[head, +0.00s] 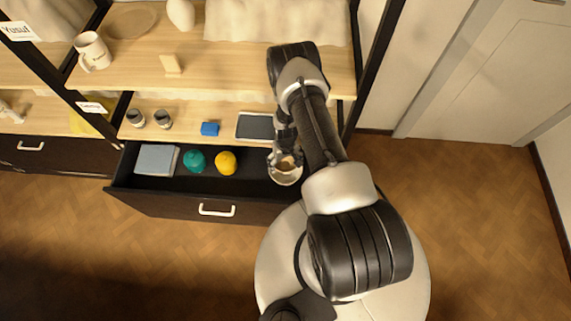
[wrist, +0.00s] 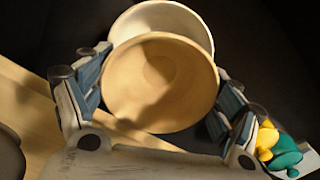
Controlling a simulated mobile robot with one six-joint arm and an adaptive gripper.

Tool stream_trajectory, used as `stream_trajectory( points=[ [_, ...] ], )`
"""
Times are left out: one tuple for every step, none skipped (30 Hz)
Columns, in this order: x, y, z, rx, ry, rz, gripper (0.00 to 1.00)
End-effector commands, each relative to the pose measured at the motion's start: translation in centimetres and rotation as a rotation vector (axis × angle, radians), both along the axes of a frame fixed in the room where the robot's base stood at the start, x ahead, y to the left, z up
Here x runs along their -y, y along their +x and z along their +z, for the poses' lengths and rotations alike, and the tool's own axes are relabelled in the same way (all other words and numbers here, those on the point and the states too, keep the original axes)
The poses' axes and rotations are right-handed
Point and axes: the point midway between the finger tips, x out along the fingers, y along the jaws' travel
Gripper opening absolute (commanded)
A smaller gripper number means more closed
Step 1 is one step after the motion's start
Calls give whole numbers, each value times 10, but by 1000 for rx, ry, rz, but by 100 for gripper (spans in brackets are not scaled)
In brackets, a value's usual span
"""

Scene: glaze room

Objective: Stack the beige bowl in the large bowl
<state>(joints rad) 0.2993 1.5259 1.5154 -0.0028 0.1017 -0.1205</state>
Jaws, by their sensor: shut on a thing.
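The beige bowl (wrist: 160,85) is between the two fingers of my gripper (wrist: 158,92) in the wrist view, and the fingers are shut on it. Its open inside faces the wrist camera. The large bowl (wrist: 176,14), cream white, shows behind it, with its rim showing above the beige bowl and the rest hidden. In the head view the large bowl (head: 286,177) is at the right end of the open drawer, with my gripper (head: 285,157) over it. The beige bowl is mostly hidden there. I cannot tell whether the bowls touch.
The open drawer (head: 165,204) also holds a grey-blue folded item (head: 156,158), a teal object (head: 196,161) and a yellow object (head: 226,162). The floor at right is clear.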

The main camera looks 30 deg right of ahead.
Motion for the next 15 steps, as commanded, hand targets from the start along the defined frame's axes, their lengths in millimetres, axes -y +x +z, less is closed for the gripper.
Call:
stream_trajectory(
  points=[
    [0,0,-11,2,0,0,56],
    [0,0,-14,2,0,0,56],
    [1,1,-16,3,-1,0,56],
    [1,1,-16,3,-1,0,56],
    [1,2,-16,4,-1,0,56],
    [1,2,-15,4,-1,0,56],
    [1,2,-15,4,-1,0,56],
    [1,2,-14,3,-1,0,56],
    [1,1,-14,3,-1,0,56],
    [1,1,-14,3,-1,0,56],
    [1,1,-15,3,-1,0,56],
    [0,1,-16,3,-1,0,56],
    [0,1,-18,3,-1,0,56],
    [0,1,-19,3,-1,0,56],
    [0,1,-20,2,0,0,56]
  ],
)
